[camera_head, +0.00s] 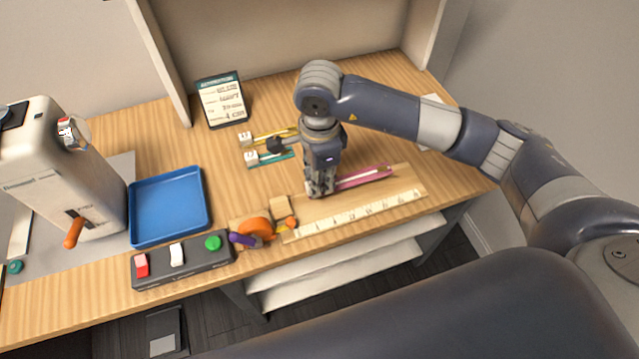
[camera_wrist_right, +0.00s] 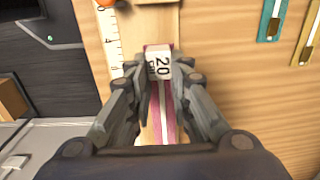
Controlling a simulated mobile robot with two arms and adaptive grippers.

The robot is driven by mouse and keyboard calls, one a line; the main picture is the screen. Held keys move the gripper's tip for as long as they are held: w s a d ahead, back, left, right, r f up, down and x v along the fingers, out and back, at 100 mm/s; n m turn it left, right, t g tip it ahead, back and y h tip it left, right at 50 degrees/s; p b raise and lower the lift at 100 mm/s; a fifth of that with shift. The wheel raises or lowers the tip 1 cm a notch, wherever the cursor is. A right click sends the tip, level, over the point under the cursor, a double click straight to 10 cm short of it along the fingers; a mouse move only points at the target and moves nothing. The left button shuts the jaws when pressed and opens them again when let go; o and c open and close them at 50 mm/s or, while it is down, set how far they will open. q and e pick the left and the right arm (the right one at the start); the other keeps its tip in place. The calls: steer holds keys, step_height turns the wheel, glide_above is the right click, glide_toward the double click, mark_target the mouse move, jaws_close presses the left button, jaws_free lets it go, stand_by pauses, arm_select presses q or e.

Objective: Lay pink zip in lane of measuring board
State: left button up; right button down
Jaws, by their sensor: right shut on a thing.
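The pink zip (camera_head: 364,177) lies along the wooden measuring board (camera_head: 405,182), behind its ruler strip (camera_head: 350,215). Its white tag marked 20 (camera_wrist_right: 159,66) shows in the right wrist view, with the pink tape (camera_wrist_right: 168,112) running back between the fingers. My right gripper (camera_head: 320,188) is shut on the zip at its tagged end, low over the board. It also shows in the right wrist view (camera_wrist_right: 160,84). Whether the zip rests fully on the board under the fingers is hidden. My left gripper is not in view.
Teal and yellow zips (camera_head: 270,160) with tags lie behind the board. A blue tray (camera_head: 170,206), a switch box (camera_head: 182,259) and an orange tape dispenser (camera_head: 254,229) stand to the left. A sewing machine (camera_head: 60,165) is at the far left. A sign (camera_head: 221,99) stands behind.

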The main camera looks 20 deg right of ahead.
step_height(320, 180, down, 3)
steer(key=shift+f+p, duration=0.2)
steer(key=shift+p, duration=0.3)
steer(key=shift+f, duration=0.1)
steer(key=shift+f, duration=0.15)
steer(key=c, duration=1.5)
jaws_free()
steer(key=shift+o, duration=0.2)
